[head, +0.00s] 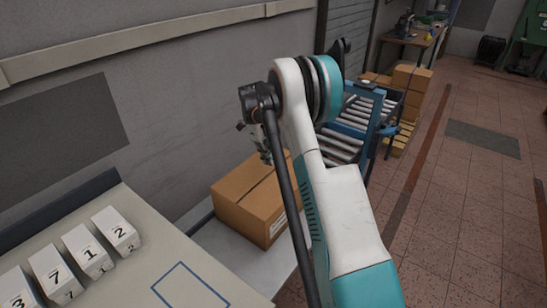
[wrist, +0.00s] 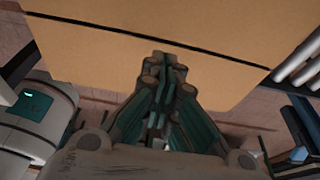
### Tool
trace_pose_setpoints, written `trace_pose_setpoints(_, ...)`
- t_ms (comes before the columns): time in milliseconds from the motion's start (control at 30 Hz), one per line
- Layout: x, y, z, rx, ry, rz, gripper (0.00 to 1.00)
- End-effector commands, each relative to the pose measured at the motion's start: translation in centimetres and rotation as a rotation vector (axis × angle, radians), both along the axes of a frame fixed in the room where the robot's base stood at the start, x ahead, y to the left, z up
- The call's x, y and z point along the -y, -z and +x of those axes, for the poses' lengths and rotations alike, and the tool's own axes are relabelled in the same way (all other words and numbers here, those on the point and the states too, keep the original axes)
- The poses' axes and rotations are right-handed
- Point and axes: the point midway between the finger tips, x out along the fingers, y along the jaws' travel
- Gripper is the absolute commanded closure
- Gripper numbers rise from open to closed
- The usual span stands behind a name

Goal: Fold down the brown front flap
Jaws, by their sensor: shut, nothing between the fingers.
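A brown cardboard box (head: 262,209) stands on a pale surface at the middle of the head view. Its top looks flat and closed, with a dark seam across it. In the wrist view the brown front flap (wrist: 95,62) fills the near side of a dark line. It appears to lie level with the brown panel beyond. My gripper (head: 266,159) is over the box top, with its fingers together and empty. In the wrist view the shut fingertips (wrist: 165,60) overlap the flap; I cannot tell whether they touch it. My arm hides the right part of the box.
A table (head: 150,245) with several white numbered blocks (head: 88,250) is at the lower left. A grey wall (head: 180,100) runs behind the box. A roller conveyor (head: 350,125) stands beyond my arm, with more boxes (head: 411,78) behind it. Open floor lies to the right.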

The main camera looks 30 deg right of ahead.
Motion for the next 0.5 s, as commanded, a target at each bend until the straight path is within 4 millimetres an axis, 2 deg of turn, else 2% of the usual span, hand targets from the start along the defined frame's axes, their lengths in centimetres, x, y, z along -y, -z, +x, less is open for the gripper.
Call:
trace_pose_setpoints(200, -0.3, 1.6, 0.8, -0.101, 0.000, -0.037, 1.00)
trace_pose_setpoints(500, -0.4, 2.4, 1.2, -0.169, 0.001, -0.062, 1.00)
